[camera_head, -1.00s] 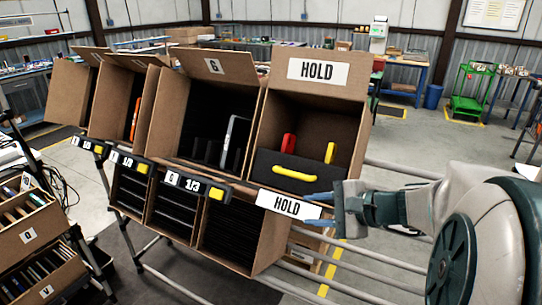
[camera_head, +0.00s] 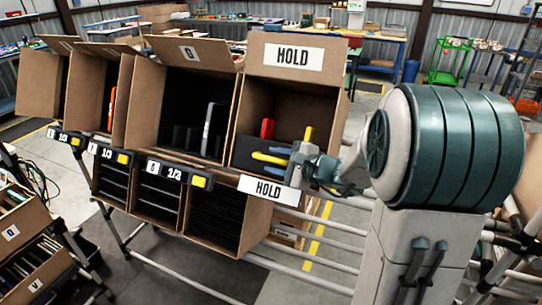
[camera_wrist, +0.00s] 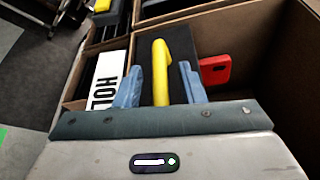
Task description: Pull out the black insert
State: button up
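The black insert (camera_head: 246,152) sits inside the cardboard HOLD carton (camera_head: 243,108), with a yellow handle (camera_head: 268,157) on its front. My gripper (camera_head: 291,154) is at the carton's front opening, close to the handle and hiding its right part and some of the insert. In the wrist view, my gripper's blue fingers (camera_wrist: 161,84) are apart, one on each side of the yellow handle (camera_wrist: 160,68). Gaps show on both sides of the handle. The insert (camera_wrist: 184,44) shows dark behind it.
A red piece (camera_head: 267,128) and an upright yellow piece (camera_head: 308,135) stand behind the insert's front. A HOLD label (camera_head: 268,189) is on the shelf edge below. Carton 6 (camera_head: 192,110), with dark panels and a white-edged piece, adjoins on the left.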

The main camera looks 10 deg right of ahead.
jog(key=shift+x, duration=0.95)
grip_shut()
jog(key=shift+a, duration=0.1)
